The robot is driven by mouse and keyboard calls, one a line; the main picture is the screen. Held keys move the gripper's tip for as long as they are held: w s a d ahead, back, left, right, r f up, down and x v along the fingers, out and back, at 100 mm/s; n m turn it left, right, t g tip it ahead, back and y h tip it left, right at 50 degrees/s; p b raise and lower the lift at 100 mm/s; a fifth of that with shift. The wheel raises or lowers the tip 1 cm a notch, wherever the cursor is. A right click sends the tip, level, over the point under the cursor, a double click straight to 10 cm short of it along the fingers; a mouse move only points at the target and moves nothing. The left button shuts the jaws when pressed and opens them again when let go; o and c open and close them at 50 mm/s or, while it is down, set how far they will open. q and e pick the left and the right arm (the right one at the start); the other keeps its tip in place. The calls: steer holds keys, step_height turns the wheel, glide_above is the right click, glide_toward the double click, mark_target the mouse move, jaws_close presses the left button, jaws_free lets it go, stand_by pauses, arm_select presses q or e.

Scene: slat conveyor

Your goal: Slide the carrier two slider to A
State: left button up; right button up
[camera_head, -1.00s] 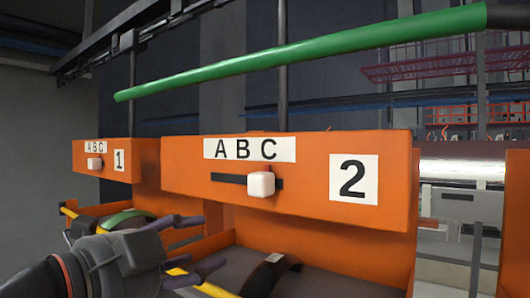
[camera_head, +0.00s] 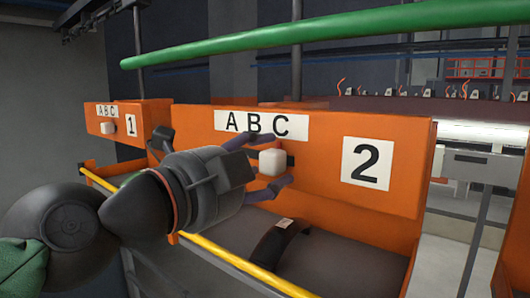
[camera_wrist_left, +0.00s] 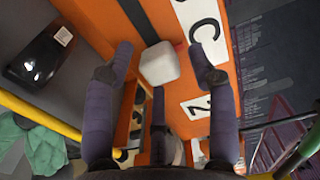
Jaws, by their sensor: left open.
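Carrier two (camera_head: 330,135) is an orange box front with a white "2" label and an A B C strip (camera_head: 262,125). Its slider, a white cube knob (camera_head: 272,162), sits near the C end of a dark slot; my gripper hides the slot's left part. The slider also shows in the left wrist view (camera_wrist_left: 160,64). My left gripper (camera_head: 277,160) is open, with its purple fingers above and below the knob. In the left wrist view the fingers (camera_wrist_left: 160,52) stand around the knob with gaps beside it. My right gripper is not in view.
Carrier one (camera_head: 130,112), with its own white knob (camera_head: 107,128), hangs to the left. A green bar (camera_head: 330,33) crosses above. A yellow rail (camera_head: 230,262) and a tray with a dark curved part (camera_head: 278,243) lie below.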

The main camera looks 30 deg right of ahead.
arm_select(q)
steer(key=shift+w+d, duration=0.15)
steer(key=shift+d, duration=0.3)
jaws_close()
jaws_free()
steer(key=shift+a, duration=0.15)
steer(key=v, duration=1.2)
steer(key=shift+f, duration=0.1)
